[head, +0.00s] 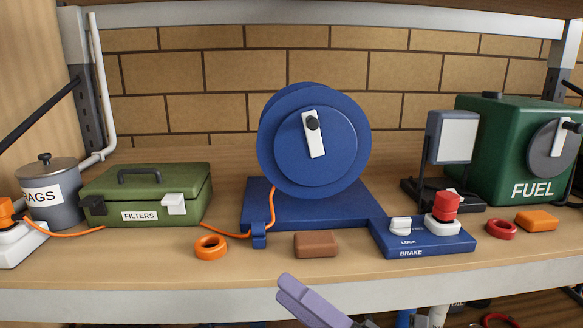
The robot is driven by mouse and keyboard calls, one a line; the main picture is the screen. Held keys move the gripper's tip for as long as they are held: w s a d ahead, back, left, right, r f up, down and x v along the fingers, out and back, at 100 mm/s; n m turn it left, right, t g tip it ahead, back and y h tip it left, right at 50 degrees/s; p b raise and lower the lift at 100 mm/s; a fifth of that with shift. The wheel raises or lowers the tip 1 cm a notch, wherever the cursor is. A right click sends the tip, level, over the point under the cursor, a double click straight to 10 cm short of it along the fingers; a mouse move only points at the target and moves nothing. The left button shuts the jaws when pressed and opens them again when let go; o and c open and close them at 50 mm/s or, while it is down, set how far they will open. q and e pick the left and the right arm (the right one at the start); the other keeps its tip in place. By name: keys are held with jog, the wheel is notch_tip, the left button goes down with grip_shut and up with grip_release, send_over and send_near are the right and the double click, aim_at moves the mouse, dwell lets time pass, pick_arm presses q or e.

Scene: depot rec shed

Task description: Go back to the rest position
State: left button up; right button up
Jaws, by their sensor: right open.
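My right gripper (292,290) shows at the bottom middle of the head view, in front of the shelf's front edge. Only its pale lavender fingers show, angled up to the left. It is open, holds nothing that I can see, and appears apart from everything on the shelf. The rest of the right hand is cut off by the bottom of the picture. My left gripper is not in view.
The wooden shelf (150,262) holds a blue reel (280,150), a brake box (425,241), a brown block (316,245), an orange ring (210,247), a green filters case (150,190), a rags can (55,195) and a green fuel box (500,130).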

jog(key=s+d+f+m+t+h, duration=0.2)
jog(key=d+f+m+h, duration=0.45)
jog(key=f+m, duration=0.5)
jog(key=s+d+f+m+t+h, duration=0.1)
jog(key=s+d+f+m+h, duration=0.1)
jog(key=d+f+m+h, duration=0.7)
jog(key=s+f+m+g, duration=0.6)
jog(key=s+f+m, duration=0.5)
jog(key=s+f, duration=0.5)
jog(key=shift+d+f+m+h, duration=0.2)
jog(key=shift+f+m+h, duration=0.2)
jog(key=shift+f, duration=0.25)
jog(key=shift+c, duration=0.2)
